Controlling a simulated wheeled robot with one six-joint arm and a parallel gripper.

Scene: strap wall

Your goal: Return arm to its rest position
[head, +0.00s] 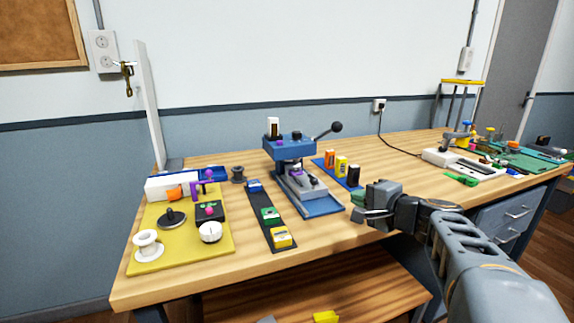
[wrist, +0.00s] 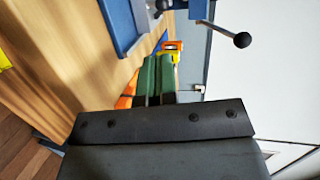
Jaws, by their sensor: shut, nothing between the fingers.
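My gripper (head: 359,207) is over the front part of the wooden workbench (head: 345,238), right of the blue press (head: 290,160). Its fingers are shut with nothing visible between them. In the wrist view the two green fingers (wrist: 156,78) lie side by side, with orange and yellow blocks partly hidden behind them. My arm reaches in from the lower right in the head view.
A black strip (head: 265,222) with small coloured blocks and a yellow mat (head: 185,258) with spools and knobs lie left of the press. Orange, yellow and black blocks stand on a blue strip (head: 323,163). A white power strip (head: 455,162) lies farther right.

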